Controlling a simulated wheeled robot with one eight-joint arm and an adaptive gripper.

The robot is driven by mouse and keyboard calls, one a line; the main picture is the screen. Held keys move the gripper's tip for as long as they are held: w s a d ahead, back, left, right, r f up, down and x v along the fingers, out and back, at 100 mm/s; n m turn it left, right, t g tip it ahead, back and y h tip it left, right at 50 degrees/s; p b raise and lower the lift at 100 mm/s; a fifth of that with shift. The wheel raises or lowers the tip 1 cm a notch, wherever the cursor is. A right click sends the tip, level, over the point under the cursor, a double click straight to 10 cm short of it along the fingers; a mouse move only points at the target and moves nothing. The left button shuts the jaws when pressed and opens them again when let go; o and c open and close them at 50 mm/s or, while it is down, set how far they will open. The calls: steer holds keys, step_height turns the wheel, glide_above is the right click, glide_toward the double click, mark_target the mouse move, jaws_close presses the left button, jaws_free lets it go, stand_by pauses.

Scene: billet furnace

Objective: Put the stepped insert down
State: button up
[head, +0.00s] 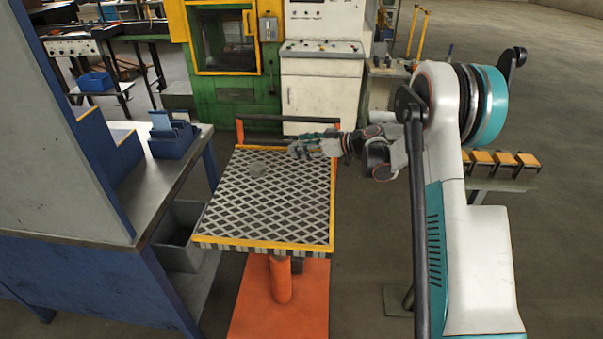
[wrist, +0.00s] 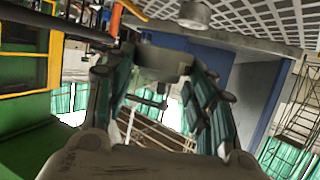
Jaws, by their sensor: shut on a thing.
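My gripper (head: 294,151) is over the far right part of the lattice-topped lift table (head: 238,242), its fingers pointing left. In the wrist view my gripper (wrist: 160,82) is shut on a grey-brown piece, the stepped insert (wrist: 165,60), held between the teal-sided fingers. The fingers hide part of it, and it is too small to make out well in the head view. Whether it touches the lattice top, I cannot tell.
The lift table has a yellow rim and a dark handle bar (head: 287,118) at its far end. A workbench (head: 160,185) with a blue bin (head: 172,140) stands to the left. A green machine (head: 230,60) and a white cabinet (head: 322,85) stand behind. The near lattice is clear.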

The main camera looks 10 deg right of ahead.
mark_target(303, 176)
step_height(303, 176, down, 10)
steer(key=shift+r+b, duration=0.25)
steer(key=shift+b, duration=0.85)
steer(key=shift+r, duration=0.1)
steer(key=o, duration=1.6)
steer(key=shift+d, duration=0.1)
steer(key=p+v, duration=0.2)
steer(key=v, duration=1)
